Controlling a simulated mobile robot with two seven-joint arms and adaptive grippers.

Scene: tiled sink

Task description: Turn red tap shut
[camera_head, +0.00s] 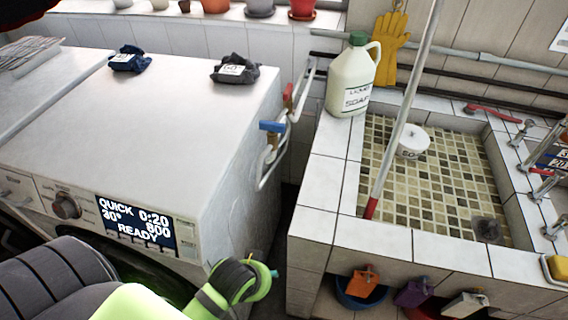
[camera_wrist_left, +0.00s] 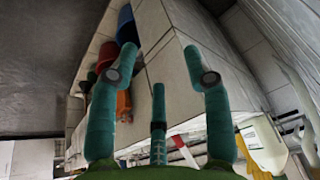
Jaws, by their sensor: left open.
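The red tap (camera_head: 288,92) is a small red handle on the pipework in the gap between the white washing machine and the tiled sink. A blue tap (camera_head: 271,127) sits nearer and lower on the same pipework. My left gripper (camera_head: 240,282), bright green and grey, is at the washer's front right corner, well short of both taps and apart from them. In the left wrist view its teal fingers (camera_wrist_left: 160,65) are spread with nothing between them. I cannot make out the red tap in that view. My right gripper is not in view.
The washing machine (camera_head: 150,115) stands left of the taps, with two dark cloths on top. The tiled sink (camera_head: 330,170) is to the right, holding a soap jug (camera_head: 354,80) and a leaning pole (camera_head: 405,105). Small containers hang at the sink's front.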

